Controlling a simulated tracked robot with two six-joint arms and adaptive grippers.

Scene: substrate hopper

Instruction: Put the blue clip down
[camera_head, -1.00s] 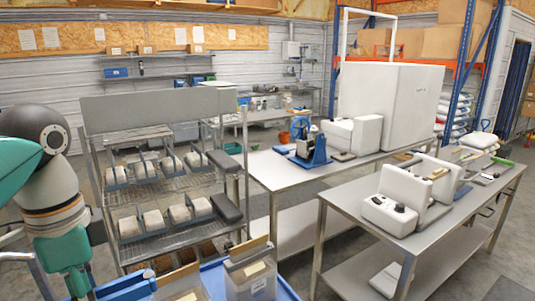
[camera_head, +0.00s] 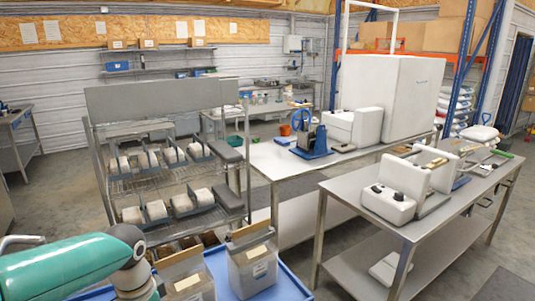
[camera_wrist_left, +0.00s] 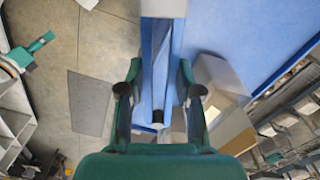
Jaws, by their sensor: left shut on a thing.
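The blue clip (camera_wrist_left: 161,72) shows in the left wrist view as a long narrow blue piece between my fingers, with a pale grey block (camera_wrist_left: 163,8) at its top end. My left gripper (camera_wrist_left: 160,97) is shut on it. In the head view only my teal left arm shows at the lower left; the gripper and clip are out of that picture. My right gripper is not in view.
A wire rack (camera_head: 165,185) with several pale bags in blue holders stands behind. Two steel tables, including the nearer one (camera_head: 345,197), carry machines at the right. In the wrist view, bare floor (camera_wrist_left: 60,20) shows left of the gripper.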

